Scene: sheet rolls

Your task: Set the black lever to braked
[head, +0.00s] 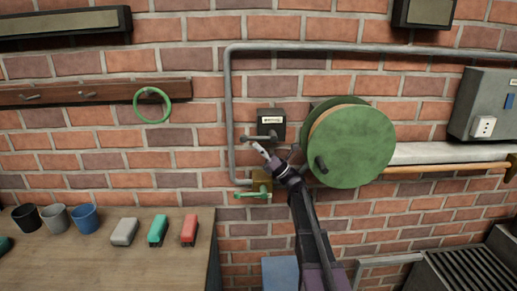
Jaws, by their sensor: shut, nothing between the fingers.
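A large green reel (355,145) is mounted on the brick wall, with a black lever (321,165) at its left side, tilted slightly. A small black box (271,120) with a pale label is left of the reel; a grey bar-like handle (252,138) sticks out to the left at its lower edge. The label is too small to read. My gripper (259,147) is just below this handle, left of the black lever and apart from it. Its fingers are shut and hold nothing. I cannot tell whether the fingertips touch the grey handle.
A grey pipe (229,110) runs down left of the box to a brass valve with a green handle (254,195). A green ring (152,105) hangs on a wooden rail. A table (100,265) at lower left holds cups and staplers. A grey socket box (485,105) is at right.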

